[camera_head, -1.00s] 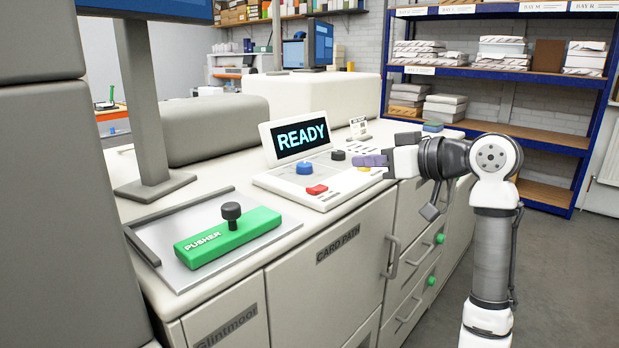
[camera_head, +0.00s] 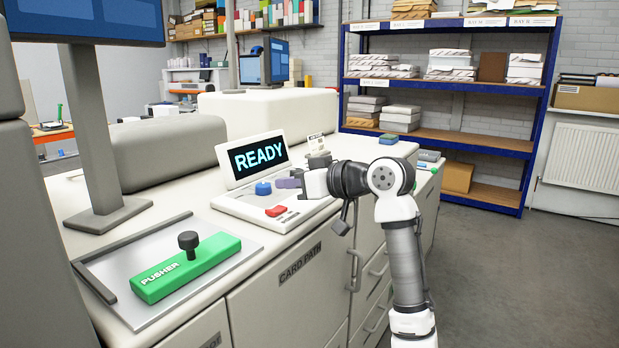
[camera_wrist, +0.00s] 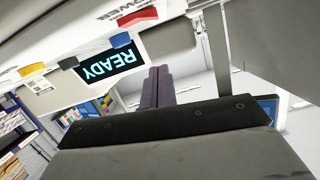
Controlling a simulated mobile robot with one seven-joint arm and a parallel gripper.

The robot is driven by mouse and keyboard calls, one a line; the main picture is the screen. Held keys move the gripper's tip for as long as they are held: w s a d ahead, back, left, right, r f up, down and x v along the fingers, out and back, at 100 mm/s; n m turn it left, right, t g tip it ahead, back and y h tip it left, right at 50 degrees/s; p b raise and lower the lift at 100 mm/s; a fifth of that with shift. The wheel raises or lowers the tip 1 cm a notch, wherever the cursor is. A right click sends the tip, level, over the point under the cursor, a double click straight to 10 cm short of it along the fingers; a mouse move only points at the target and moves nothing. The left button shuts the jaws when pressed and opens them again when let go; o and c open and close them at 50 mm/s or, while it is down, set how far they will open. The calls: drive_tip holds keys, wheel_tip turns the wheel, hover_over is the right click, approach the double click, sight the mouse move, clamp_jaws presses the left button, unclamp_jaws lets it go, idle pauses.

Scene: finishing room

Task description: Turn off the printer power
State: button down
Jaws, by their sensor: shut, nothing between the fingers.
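The printer's control panel (camera_head: 240,208) is a white sloped console on the counter, with a screen (camera_head: 258,158) reading READY. A red button (camera_head: 276,210) sits at its front, and a blue knob (camera_head: 263,188) sits behind it. In the wrist view, upside down, the red button (camera_wrist: 138,16) lies beside partly cut-off lettering that seems to read POWER. My gripper (camera_head: 288,183) is shut and empty, apparently above the panel, just right of the blue knob in the head view. Its fingers (camera_wrist: 158,86) show together in the wrist view. My gripper hides the panel's right part in the head view.
A green PUSHER bar (camera_head: 190,268) with a black knob lies on a metal plate left of the panel. A monitor stand (camera_head: 95,150) rises behind it. The wrist view also shows a yellow button (camera_wrist: 32,70). A blue shelf rack (camera_head: 445,135) stands behind; the floor at right is clear.

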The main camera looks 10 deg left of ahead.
sight(281, 217)
drive_tip(key=shift+x, duration=1.05)
wheel_tip(281, 217, down, 2)
drive_tip(key=shift+s+f+p, duration=0.1)
drive_tip(key=shift+f+p, duration=0.1)
drive_tip(key=shift+p, duration=0.1)
drive_tip(key=shift+s+f, duration=0.1)
drive_tip(key=shift+f, duration=0.7)
drive_tip(key=shift+a, duration=0.1)
